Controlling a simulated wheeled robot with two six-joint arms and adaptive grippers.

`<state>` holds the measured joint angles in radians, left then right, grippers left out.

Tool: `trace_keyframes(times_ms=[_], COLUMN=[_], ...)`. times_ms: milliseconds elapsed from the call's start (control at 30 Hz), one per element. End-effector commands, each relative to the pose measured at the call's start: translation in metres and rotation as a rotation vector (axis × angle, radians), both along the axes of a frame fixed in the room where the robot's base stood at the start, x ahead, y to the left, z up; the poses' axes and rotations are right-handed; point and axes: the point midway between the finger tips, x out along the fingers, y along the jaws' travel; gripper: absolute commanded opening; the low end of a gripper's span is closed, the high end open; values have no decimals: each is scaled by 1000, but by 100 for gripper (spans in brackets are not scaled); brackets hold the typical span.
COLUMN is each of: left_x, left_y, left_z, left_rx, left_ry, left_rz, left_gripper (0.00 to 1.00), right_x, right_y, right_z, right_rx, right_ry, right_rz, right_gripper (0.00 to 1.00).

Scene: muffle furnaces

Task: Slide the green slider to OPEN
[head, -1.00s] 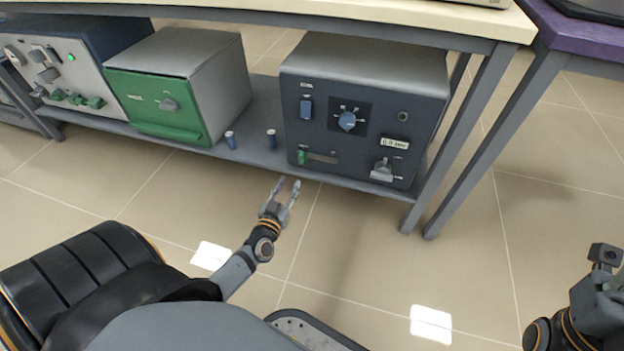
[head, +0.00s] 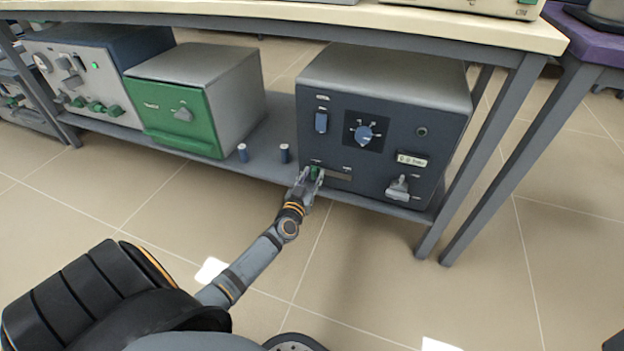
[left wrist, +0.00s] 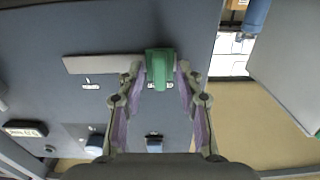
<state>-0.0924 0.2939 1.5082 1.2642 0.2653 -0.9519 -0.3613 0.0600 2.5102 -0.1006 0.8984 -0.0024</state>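The dark blue furnace (head: 381,112) stands on the shelf under the bench. Its green slider (head: 315,172) sits at the left end of a pale horizontal slot (head: 338,176), low on the front panel. In the left wrist view, which is upside down, the green slider (left wrist: 160,66) is at the slot's right end. My left gripper (head: 311,173) is at the slider. In the left wrist view its fingers (left wrist: 160,82) stand on either side of the slider, apart, with narrow gaps that are hard to judge. The small labels by the slot are unreadable. My right gripper is out of view.
The same panel carries a rocker switch (head: 321,122), a blue knob (head: 365,133) and a grey lever (head: 398,188). Two small cylinders (head: 242,152) (head: 285,153) stand on the shelf to the left, beside a green-fronted furnace (head: 178,116). The floor in front is clear.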

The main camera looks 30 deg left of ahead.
Motion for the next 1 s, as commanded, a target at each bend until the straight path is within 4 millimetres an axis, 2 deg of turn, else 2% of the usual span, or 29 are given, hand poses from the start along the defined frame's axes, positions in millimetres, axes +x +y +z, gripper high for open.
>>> trace_keyframes(times_ms=[167, 433, 733, 867, 1000], left_x=[0, 0, 0, 5, 14], left_y=[0, 0, -3, -25, -61], left_z=[0, 0, 1, 3, 3], left_rx=[0, 0, -1, -8, -8], left_ry=[0, 1, 1, 1, 3], left_rz=[0, 0, 0, 1, 0], left_gripper=[36, 1, 0, 0, 0], right_x=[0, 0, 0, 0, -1], right_y=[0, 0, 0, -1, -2], right_z=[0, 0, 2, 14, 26], right_rx=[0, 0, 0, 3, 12], right_ry=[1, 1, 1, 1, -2], right_rz=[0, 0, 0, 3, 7], right_gripper=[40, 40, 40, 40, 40])
